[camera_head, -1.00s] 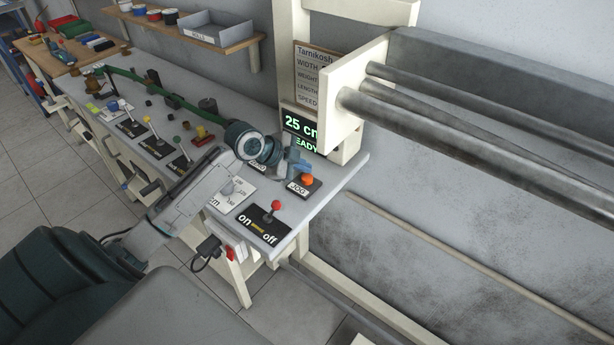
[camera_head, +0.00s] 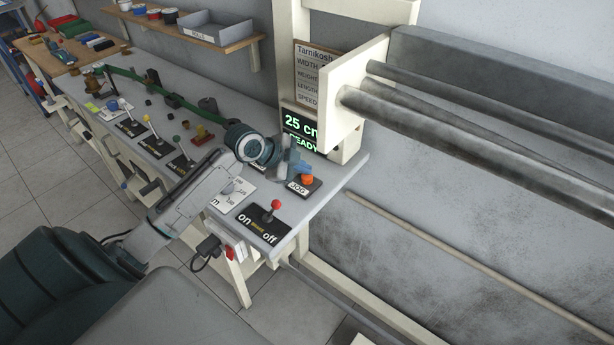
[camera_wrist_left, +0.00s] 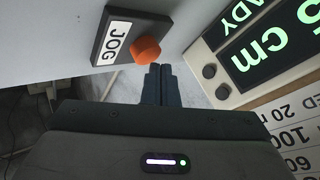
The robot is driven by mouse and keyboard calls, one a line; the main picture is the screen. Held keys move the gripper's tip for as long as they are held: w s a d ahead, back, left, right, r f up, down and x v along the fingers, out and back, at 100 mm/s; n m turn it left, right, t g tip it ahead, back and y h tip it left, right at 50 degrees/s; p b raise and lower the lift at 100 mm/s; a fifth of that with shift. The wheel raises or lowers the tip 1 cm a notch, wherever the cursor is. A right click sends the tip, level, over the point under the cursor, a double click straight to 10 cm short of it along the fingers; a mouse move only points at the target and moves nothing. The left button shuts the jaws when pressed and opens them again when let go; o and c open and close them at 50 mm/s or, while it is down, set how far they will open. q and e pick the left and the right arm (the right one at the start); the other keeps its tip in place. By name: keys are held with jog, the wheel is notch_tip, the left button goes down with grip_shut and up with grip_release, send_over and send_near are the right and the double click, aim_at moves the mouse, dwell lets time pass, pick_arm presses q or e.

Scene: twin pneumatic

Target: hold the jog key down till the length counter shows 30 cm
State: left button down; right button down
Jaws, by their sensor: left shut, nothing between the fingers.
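The orange jog key (camera_head: 306,179) stands on a dark plate labelled JOG near the right end of the grey bench. It also shows in the left wrist view (camera_wrist_left: 146,49). The length counter (camera_head: 301,131) reads 25 cm with READY below it; in the left wrist view its display (camera_wrist_left: 262,50) appears upside down. My left gripper (camera_head: 303,167) is shut and empty, its tips close by the key. In the left wrist view the closed fingertips (camera_wrist_left: 160,70) are just beside the key; whether they touch it I cannot tell. My right gripper is not in view.
A red-knobbed on/off lever (camera_head: 276,206) stands in front of the jog plate. Several other levers (camera_head: 147,119) line the bench to the left. Cream machine frame (camera_head: 351,90) and long rollers (camera_head: 450,135) rise behind and right of the key.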

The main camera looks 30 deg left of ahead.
aim_at(303, 177)
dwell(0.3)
pick_arm(q)
jog(key=shift+f, duration=0.3)
jog(key=shift+f+b, duration=0.3)
jog(key=shift+f, duration=0.05)
dwell(0.4)
jog(key=shift+r, duration=0.1)
jog(key=shift+r+p, duration=0.8)
jog(key=shift+r, duration=0.1)
jog(key=shift+r, duration=0.1)
notch_tip(303, 177, up, 5)
jog(key=p, duration=0.4)
